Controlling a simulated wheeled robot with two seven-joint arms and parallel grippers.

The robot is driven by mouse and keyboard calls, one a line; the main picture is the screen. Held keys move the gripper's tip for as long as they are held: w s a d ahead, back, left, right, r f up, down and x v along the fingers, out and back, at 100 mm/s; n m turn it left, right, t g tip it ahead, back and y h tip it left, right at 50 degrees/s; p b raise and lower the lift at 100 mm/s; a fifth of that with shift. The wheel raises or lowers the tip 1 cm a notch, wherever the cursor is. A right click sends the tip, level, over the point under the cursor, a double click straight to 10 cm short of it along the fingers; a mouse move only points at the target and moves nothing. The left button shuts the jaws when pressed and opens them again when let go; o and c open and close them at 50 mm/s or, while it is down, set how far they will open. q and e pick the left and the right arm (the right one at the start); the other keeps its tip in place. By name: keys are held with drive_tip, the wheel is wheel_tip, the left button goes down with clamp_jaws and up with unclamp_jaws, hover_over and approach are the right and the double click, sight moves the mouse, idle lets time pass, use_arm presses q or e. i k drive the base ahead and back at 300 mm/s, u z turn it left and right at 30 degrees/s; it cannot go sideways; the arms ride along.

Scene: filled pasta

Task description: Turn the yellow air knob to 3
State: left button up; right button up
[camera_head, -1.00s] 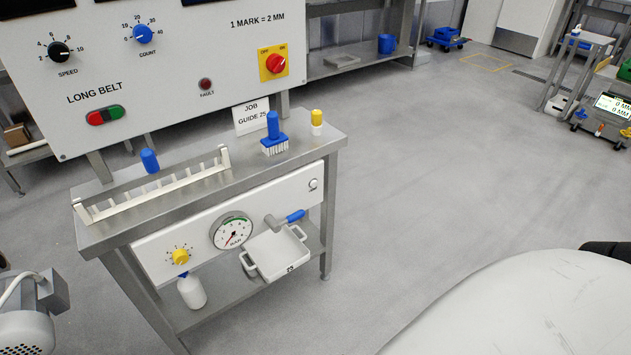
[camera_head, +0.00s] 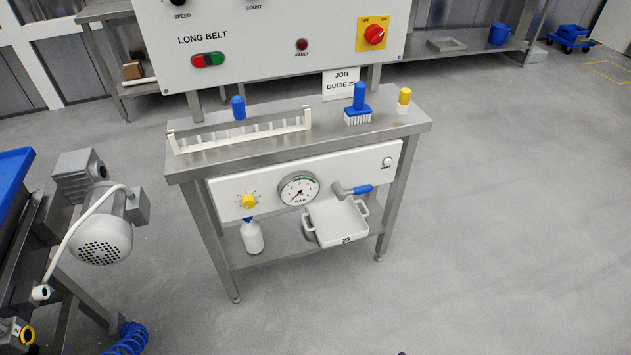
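The yellow air knob (camera_head: 249,201) sits on the left of the white front panel (camera_head: 228,205) under the steel bench top. Small marks ring the knob, but they are too small to read. A lever with a blue handle (camera_head: 362,189) is further right on the panel. Neither of my grippers is in view.
A grey motor (camera_head: 105,235) on a machine frame stands at the left. A spray bottle (camera_head: 252,236) and a white tray (camera_head: 338,224) are below the panel. A blue brush (camera_head: 358,106) stands on the bench top. The floor in front and right is clear.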

sight(247, 201)
drive_tip(key=u, duration=0.5)
drive_tip(key=k, duration=0.6)
drive_tip(key=u, duration=1.1)
drive_tip(key=i, duration=1)
drive_tip(key=z, duration=0.65)
